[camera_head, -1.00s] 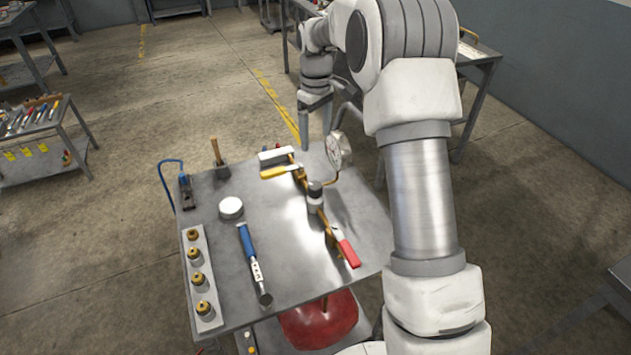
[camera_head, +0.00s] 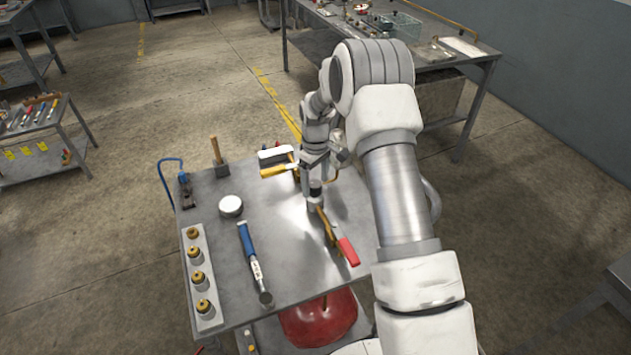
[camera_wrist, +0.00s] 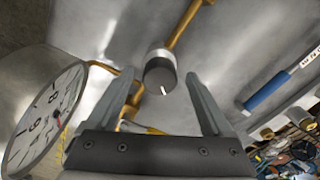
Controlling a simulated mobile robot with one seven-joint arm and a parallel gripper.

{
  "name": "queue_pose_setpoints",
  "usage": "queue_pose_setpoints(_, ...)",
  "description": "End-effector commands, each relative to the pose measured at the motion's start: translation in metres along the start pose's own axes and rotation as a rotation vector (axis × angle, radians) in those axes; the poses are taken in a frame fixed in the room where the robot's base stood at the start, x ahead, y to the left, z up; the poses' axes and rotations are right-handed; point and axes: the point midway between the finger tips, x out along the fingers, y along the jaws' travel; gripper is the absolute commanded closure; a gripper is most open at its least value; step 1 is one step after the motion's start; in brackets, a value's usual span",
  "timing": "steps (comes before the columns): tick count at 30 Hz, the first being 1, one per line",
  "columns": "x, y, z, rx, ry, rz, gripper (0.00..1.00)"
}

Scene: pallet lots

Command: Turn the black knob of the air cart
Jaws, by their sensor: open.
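The black knob (camera_head: 315,186) sits on a light collar on the brass pipe of the air cart (camera_head: 280,270), near the middle of its grey top. In the wrist view the knob (camera_wrist: 160,73) is a dark round cap with a white mark. My gripper (camera_wrist: 159,80) is open, with one finger on each side of the knob in that view; I see no contact. In the head view my gripper (camera_head: 318,166) is close above the knob and partly covers it and the pipe. The pressure gauge (camera_wrist: 42,115) stands close to the left of my gripper in the wrist view.
A red-handled valve (camera_head: 347,251) and a yellow handle (camera_head: 274,171) are on the pipe line. A workbench (camera_head: 470,55) stands behind.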

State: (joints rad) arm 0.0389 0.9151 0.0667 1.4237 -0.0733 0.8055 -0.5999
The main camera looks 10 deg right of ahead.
Motion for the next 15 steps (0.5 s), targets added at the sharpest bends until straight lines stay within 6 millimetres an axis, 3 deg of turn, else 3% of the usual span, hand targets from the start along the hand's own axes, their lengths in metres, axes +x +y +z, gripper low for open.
queue_pose_setpoints(9,0.0021,0.0000,-0.0002,0.000,0.000,0.000,0.18)
queue_pose_setpoints(15,0.0020,0.0000,-0.0002,0.000,0.000,0.000,0.54)
